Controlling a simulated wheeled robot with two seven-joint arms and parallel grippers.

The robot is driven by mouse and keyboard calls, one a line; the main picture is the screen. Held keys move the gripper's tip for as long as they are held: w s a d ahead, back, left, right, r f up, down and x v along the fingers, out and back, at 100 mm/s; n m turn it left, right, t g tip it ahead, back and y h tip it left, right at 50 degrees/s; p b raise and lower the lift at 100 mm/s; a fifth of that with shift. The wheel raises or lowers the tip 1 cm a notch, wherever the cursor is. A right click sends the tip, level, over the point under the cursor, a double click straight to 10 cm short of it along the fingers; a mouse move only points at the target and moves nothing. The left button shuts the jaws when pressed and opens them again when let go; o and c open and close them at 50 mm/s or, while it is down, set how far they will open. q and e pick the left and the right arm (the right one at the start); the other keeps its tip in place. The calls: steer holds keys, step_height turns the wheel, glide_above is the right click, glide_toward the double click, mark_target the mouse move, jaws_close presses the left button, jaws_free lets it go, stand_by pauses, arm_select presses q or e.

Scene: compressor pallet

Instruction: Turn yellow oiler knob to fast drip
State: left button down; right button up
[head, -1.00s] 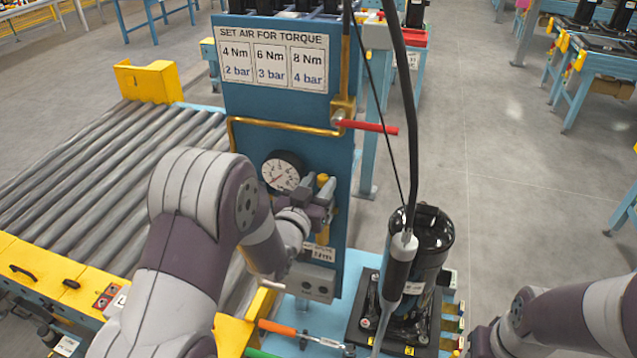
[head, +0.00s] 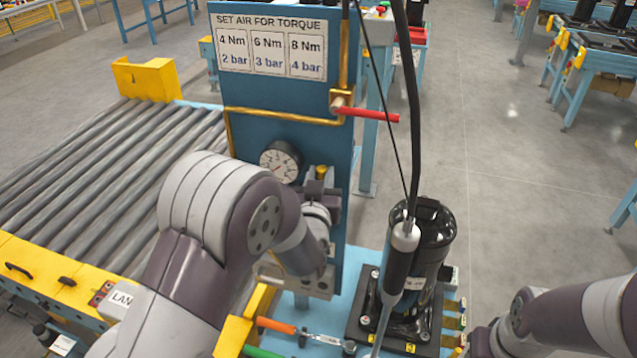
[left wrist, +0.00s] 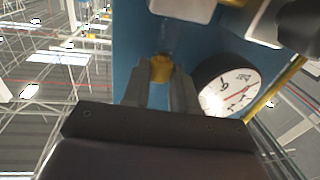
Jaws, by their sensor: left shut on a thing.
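The yellow oiler knob (head: 322,172) is on the blue panel (head: 250,110), just right of the round pressure gauge (head: 281,161). My left gripper (head: 321,183) is at the knob, its arm reaching in from the lower left. In the left wrist view the yellow knob (left wrist: 160,68) sits between the ends of the two grey fingers (left wrist: 159,84), and the gripper is shut on it. The fingers hide part of the knob, and no drip marking on it is readable. My right arm shows at the lower right, but its gripper is out of view.
A red-handled valve (head: 368,113) sticks out above the knob. A black compressor (head: 428,235) stands right of the panel, with a hanging tool (head: 399,260) before it. The roller conveyor (head: 100,185) is at left. An orange-handled tool (head: 277,326) lies in front.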

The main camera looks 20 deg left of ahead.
arm_select(q)
steer(key=n+y, duration=0.2)
steer(key=y, duration=0.1)
steer(key=shift+d+g, duration=0.3)
steer(key=shift+w+d+n+g+y, duration=0.15)
steer(key=shift+n+g+y, duration=0.55)
steer(key=shift+n+y, duration=0.8)
steer(key=shift+y, duration=0.5)
steer(key=c, duration=1.2)
jaws_free()
